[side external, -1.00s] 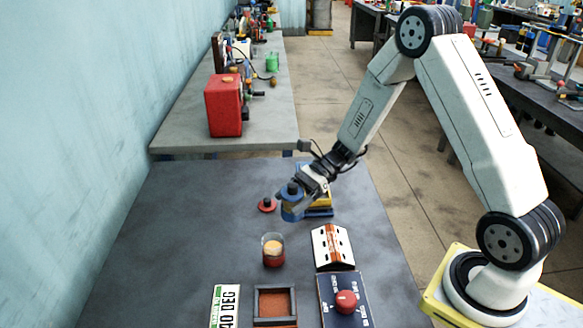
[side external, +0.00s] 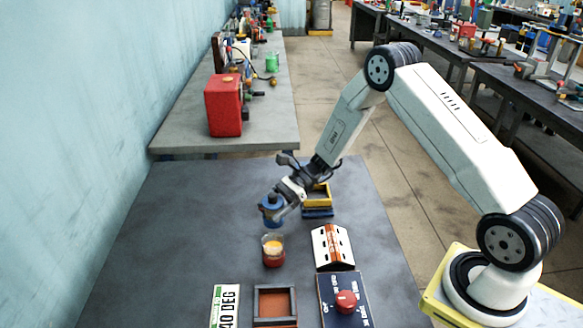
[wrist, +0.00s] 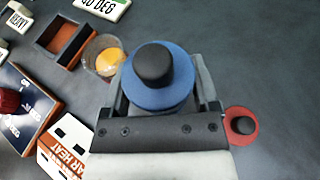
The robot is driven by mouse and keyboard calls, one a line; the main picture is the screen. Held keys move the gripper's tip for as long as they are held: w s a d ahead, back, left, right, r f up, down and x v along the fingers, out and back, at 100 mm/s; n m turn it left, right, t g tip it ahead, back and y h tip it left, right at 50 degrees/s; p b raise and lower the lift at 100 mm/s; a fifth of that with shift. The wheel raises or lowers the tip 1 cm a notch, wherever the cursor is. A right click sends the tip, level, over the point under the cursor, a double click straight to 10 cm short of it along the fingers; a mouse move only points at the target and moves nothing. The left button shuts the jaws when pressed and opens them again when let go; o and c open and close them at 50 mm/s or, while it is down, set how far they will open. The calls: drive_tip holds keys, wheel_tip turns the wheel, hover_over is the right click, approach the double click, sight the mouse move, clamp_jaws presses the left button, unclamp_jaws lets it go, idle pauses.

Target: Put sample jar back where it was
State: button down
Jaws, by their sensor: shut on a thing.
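My gripper (side external: 275,205) is shut on a blue round jar (side external: 272,216) with a black knob on top. It holds the jar upright; whether its base clears the table is hard to tell. In the wrist view the blue jar (wrist: 158,78) sits between the fingers of my gripper (wrist: 160,100), its knob facing the camera. A clear glass beaker (side external: 273,259) with red and orange contents stands in front of the held jar in the side view. It also shows in the wrist view (wrist: 92,60), at the upper left of the jar.
A red disc with a black knob (wrist: 252,137) lies beside my gripper, hidden in the side view. A yellow open box (side external: 323,193) on a blue base stands behind it. A white sloped block (side external: 332,250), a dial panel (side external: 332,309), a dark-framed tray (side external: 260,290) and a label plate (side external: 226,300) are nearer.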

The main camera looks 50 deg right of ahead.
drive_tip(key=shift+w+f, duration=0.2)
drive_tip(key=shift+f, duration=1.55)
unclamp_jaws()
drive_tip(key=shift+f, duration=0.15)
drive_tip(key=shift+r, duration=0.2)
drive_tip(key=v, duration=1.2)
